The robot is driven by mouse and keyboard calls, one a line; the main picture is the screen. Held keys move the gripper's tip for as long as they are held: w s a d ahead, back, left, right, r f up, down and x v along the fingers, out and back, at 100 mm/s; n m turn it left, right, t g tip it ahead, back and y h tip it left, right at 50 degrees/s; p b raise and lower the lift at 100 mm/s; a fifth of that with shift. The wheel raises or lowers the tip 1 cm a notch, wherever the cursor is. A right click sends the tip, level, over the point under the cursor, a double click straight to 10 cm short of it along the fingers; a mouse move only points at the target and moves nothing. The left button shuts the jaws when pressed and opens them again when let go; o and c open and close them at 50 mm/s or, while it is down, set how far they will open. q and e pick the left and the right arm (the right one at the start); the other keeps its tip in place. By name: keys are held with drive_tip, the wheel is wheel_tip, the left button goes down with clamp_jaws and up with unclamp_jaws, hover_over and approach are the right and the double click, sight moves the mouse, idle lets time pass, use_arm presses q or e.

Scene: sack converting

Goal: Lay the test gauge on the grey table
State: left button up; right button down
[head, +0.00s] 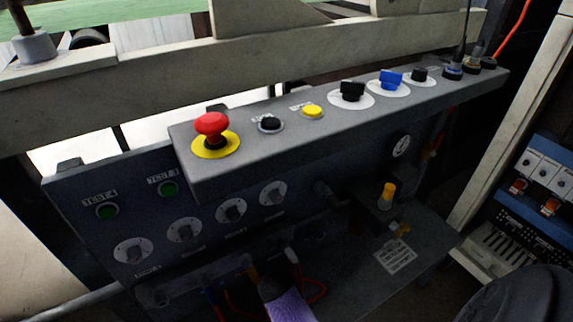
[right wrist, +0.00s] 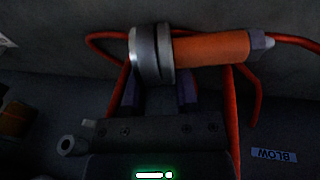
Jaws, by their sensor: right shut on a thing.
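In the right wrist view, my right gripper (right wrist: 160,90) is shut on what looks like the test gauge (right wrist: 151,53), a round metal body seen edge-on. An orange grip (right wrist: 212,48) extends from it to the right, ending in a purplish fitting with a red hose. The gauge's dial face is not visible. In the head view, a purple and grey piece (head: 288,303) is cut off at the bottom edge; I cannot tell what it is. My left gripper is not in view. I cannot tell which surface is the grey table.
A grey control box (head: 330,128) with a red mushroom button (head: 211,124) and several knobs crosses the head view. Below it is a dark panel of dials (head: 184,230) and a dark shelf (head: 425,240) with a label. Red hoses loop near the gripper.

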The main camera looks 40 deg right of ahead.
drive_tip(key=shift+c, duration=1.4)
unclamp_jaws()
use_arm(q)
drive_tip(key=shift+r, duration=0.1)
use_arm(e)
drive_tip(key=shift+r, duration=0.1)
use_arm(q)
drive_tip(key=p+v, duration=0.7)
drive_tip(key=p, duration=0.1)
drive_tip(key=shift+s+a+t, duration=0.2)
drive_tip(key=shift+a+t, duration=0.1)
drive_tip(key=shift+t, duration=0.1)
use_arm(e)
drive_tip(key=v, duration=0.9)
drive_tip(key=shift+r, duration=0.35)
drive_tip(key=shift+s+a, duration=0.1)
drive_tip(key=shift+a, duration=0.05)
